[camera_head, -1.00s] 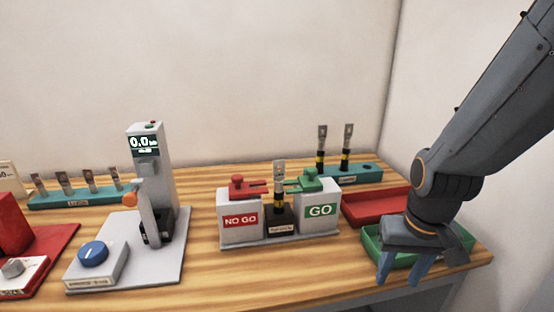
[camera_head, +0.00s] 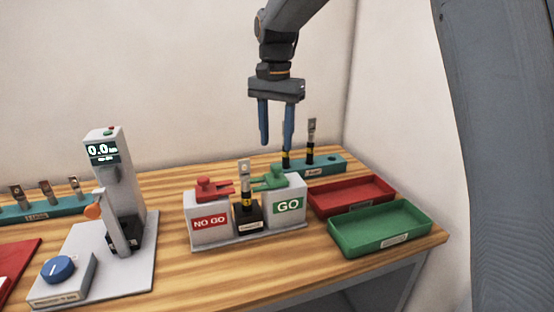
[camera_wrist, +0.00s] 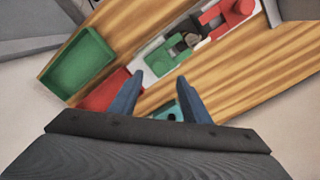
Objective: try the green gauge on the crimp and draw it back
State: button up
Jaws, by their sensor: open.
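The green gauge (camera_head: 270,178) sits on top of the GO block (camera_head: 285,205), its prong pointing left toward the lug. The lug with its crimp (camera_head: 245,180) stands upright in a black holder (camera_head: 249,217) between the GO and NO GO blocks. I cannot tell whether the prong touches the crimp. The red gauge (camera_head: 207,187) rests on the NO GO block (camera_head: 209,223). My gripper (camera_head: 276,140) is open and empty, fingers down, above the back of the table. In the wrist view its fingers (camera_wrist: 158,95) are apart, with the gauge stand beyond them.
Red tray (camera_head: 350,197) and green tray (camera_head: 380,228) are empty at the right. A teal rack (camera_head: 329,166) with upright lugs stands behind, below my fingers. A grey tester (camera_head: 118,180) stands at the left.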

aim_at(277, 166)
jog(key=shift+f+p, duration=1.05)
jog(key=shift+f, duration=2.55)
grip_shut()
